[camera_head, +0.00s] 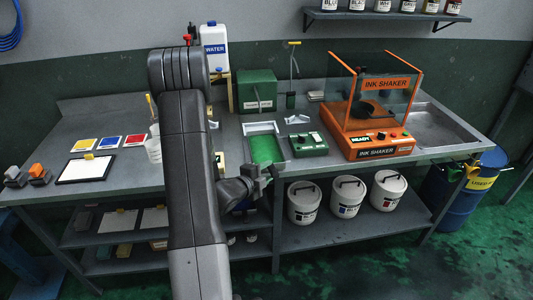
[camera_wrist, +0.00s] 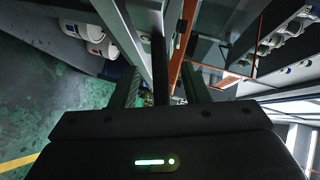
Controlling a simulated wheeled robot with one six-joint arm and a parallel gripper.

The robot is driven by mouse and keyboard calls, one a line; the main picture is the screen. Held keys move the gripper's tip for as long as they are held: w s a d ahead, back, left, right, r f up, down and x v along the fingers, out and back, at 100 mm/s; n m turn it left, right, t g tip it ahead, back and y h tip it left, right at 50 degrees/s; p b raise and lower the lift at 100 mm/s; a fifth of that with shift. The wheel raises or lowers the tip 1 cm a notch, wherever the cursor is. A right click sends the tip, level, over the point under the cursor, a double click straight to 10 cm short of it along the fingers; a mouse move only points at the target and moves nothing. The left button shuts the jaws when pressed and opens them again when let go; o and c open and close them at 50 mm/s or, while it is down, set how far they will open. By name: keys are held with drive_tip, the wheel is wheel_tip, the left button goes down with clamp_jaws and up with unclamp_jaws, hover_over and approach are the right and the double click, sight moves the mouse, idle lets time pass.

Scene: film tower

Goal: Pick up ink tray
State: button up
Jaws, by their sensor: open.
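A tray with a pale rim and bright green inside (camera_head: 262,129), which looks like the ink tray, lies at the front of the grey workbench in the head view. My gripper (camera_head: 267,173) is in front of the bench's front edge, close below the tray in the picture and apart from it. In the wrist view my two fingers (camera_wrist: 163,88) stand apart. I cannot make out the tray there. My arm hides part of the bench left of the tray.
An orange ink shaker (camera_head: 375,105) and a small green device (camera_head: 308,144) stand right of the tray. A green box (camera_head: 257,90) is behind it. White buckets (camera_head: 345,197) sit on the lower shelf (camera_head: 352,228). A framed screen (camera_head: 86,169) lies at left.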

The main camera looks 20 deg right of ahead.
drive_tip(key=shift+p+x, duration=0.3)
drive_tip(key=shift+x, duration=1)
clamp_jaws()
idle(0.4)
